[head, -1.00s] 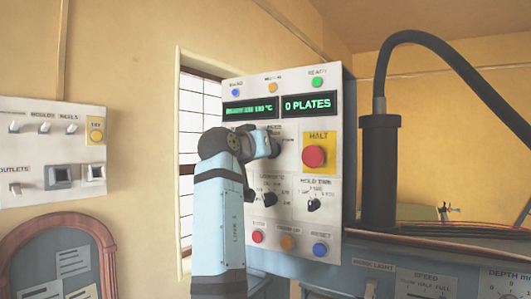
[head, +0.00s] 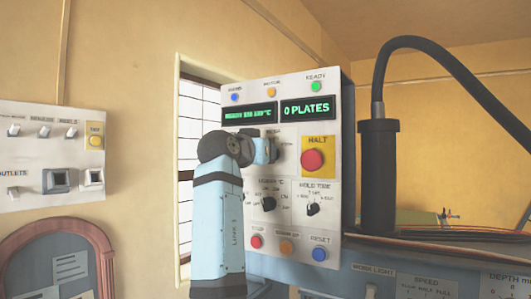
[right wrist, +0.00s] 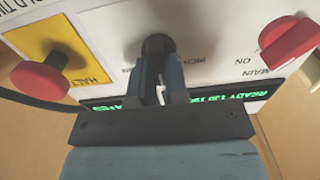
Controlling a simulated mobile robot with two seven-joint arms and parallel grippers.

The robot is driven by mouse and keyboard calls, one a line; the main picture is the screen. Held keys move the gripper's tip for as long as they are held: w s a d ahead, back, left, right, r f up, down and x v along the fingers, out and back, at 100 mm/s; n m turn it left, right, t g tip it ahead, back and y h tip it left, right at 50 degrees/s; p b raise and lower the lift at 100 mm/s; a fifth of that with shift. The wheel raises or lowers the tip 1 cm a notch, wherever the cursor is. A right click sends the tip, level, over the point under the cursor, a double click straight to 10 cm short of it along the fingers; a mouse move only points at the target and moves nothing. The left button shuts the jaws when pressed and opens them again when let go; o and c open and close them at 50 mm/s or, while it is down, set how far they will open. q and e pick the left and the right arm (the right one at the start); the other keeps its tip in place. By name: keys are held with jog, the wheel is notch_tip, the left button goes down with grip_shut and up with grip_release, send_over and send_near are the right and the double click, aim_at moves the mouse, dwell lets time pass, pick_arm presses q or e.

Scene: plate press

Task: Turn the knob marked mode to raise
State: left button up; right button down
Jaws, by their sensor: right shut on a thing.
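The black mode knob (right wrist: 158,44) is on the upper part of the white control panel (head: 290,215), left of the red HALT button. My right gripper (right wrist: 159,88) is shut on this knob, one finger on each side, in the right wrist view. In the head view my right gripper (head: 271,149) reaches the panel just below the green displays and hides most of the knob. The small lettering around the knob is too blurred to read surely, so its setting cannot be told. My left gripper is in neither current view.
The red HALT button (head: 313,160) on its yellow plate sits close right of the gripper. A red MAIN switch (right wrist: 289,40) lies on the knob's other side. Two black knobs (head: 268,203) (head: 313,208) and several coloured buttons are lower. A dark post (head: 378,175) with a hose stands right.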

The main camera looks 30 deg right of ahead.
jog(key=c, duration=1.1)
grip_release()
jog(key=shift+c, duration=0.2)
jog(key=b+v, duration=0.3)
jog(key=v, duration=1)
jog(key=shift+s+a, duration=0.15)
jog(key=shift+a, duration=0.2)
jog(key=shift+f, duration=0.1)
